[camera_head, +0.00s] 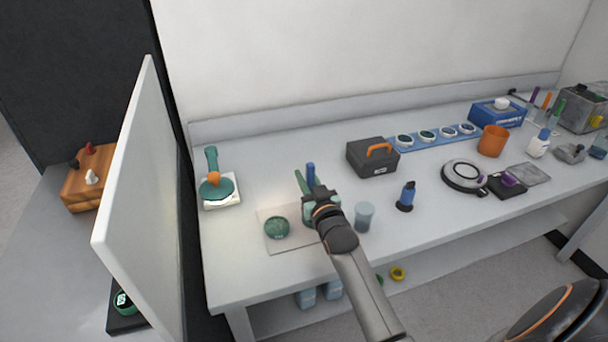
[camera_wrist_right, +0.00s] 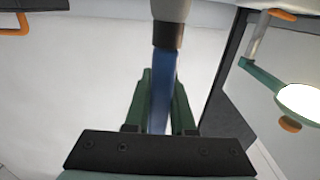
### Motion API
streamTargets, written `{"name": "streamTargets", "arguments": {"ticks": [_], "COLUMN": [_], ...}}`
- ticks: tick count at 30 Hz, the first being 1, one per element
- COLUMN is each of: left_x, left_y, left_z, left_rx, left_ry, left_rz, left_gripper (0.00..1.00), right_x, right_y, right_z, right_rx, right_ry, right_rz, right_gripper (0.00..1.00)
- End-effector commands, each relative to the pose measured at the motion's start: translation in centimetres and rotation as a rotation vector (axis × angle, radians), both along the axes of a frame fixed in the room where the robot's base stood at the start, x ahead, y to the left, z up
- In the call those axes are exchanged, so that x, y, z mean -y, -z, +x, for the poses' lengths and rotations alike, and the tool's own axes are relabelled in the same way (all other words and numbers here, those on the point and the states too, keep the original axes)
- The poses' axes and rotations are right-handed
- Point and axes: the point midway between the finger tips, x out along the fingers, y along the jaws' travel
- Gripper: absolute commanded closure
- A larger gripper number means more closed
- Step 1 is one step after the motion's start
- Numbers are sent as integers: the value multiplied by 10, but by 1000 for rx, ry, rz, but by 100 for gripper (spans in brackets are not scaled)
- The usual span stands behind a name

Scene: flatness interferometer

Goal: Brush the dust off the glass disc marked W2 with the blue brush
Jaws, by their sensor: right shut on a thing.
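My right gripper (camera_head: 308,190) is shut on the blue brush (camera_head: 311,174), above the front left part of the bench. In the right wrist view the brush (camera_wrist_right: 161,90) stands between the green fingers, with a dark band and a grey end at the top. A round green speckled disc (camera_head: 276,228) lies on a pale mat (camera_head: 270,246), just left of my gripper. Several round discs (camera_head: 427,136) sit in a blue rack (camera_head: 395,150) at the back. No W2 mark is readable, so I cannot tell which disc bears it. My left gripper is not in view.
A translucent cup (camera_head: 364,217) stands close right of my right gripper. A dark toolbox (camera_head: 372,157), a blue bottle (camera_head: 405,197) and an orange cup (camera_head: 492,141) stand farther right. A green lamp (camera_head: 215,189) is at left, beside a white upright panel (camera_head: 140,200).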

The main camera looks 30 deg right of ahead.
Motion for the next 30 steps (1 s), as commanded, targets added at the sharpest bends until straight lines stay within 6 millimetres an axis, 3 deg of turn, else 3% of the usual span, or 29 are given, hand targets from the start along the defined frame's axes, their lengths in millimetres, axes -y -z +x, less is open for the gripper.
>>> {"name": "streamTargets", "arguments": {"ticks": [30], "left_x": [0], "left_y": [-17], "left_z": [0], "left_rx": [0], "left_ry": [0], "left_rz": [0], "left_gripper": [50], "right_x": [11], "right_y": [1], "right_z": [-15], "right_rx": [-2], "right_ry": [1], "right_rz": [-1], "right_gripper": [100]}}
